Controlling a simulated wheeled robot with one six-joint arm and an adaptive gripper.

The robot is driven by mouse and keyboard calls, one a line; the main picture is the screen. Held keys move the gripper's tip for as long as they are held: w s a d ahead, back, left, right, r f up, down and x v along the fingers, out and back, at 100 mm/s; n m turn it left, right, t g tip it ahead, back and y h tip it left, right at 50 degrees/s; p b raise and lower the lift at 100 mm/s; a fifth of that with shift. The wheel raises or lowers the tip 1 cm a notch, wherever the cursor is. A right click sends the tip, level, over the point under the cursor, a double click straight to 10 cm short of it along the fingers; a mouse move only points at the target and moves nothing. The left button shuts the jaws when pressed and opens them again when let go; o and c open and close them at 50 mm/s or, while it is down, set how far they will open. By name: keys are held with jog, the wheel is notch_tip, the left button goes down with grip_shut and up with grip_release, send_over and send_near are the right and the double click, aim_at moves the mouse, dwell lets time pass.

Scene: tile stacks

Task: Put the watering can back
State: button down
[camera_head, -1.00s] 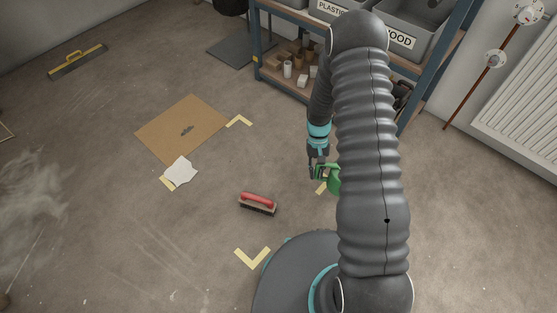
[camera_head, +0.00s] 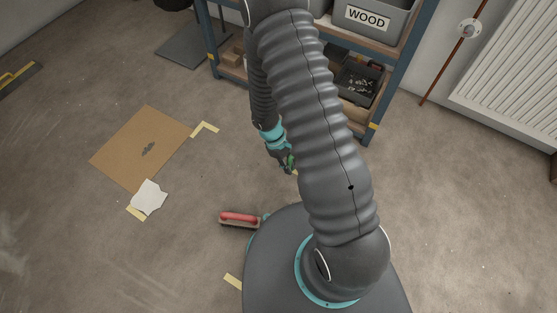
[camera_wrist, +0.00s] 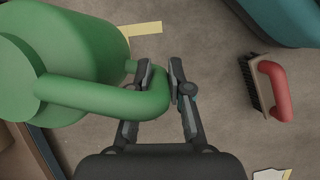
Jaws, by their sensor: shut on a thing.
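The green watering can (camera_wrist: 85,50) fills the upper left of the wrist view, its thick handle reaching between my fingers. My gripper (camera_wrist: 162,82) is shut on that handle. In the head view only a sliver of the can (camera_head: 291,162) shows, beside my gripper (camera_head: 286,170); my arm hides the rest. I cannot tell how far it is from the floor.
A red-handled brush (camera_head: 239,219) lies beside my base; it is also in the wrist view (camera_wrist: 272,88). A shelf (camera_head: 368,130) with a WOOD bin (camera_head: 372,20) stands behind my arm. A cardboard sheet (camera_head: 130,145) and white paper (camera_head: 149,196) lie left.

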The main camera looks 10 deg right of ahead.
jog(key=shift+w+a+f+n+t+h+b, duration=0.2)
jog(key=shift+w+a+f+n, duration=0.35)
jog(key=shift+w+a+f, duration=1.05)
jog(key=shift+w+a+f+n+t+h+b, duration=0.15)
jog(key=shift+w+a+f+n, duration=0.55)
jog(key=shift+f, duration=1.65)
jog(key=shift+w+a+f+n+t+h+b, duration=0.2)
jog(key=shift+w+a+f+n, duration=0.25)
jog(key=shift+w+a+f, duration=1.15)
jog(key=shift+s+d+f, duration=0.35)
jog(key=shift+d+f, duration=0.1)
jog(key=shift+f, duration=0.05)
jog(key=c, duration=1.1)
grip_release()
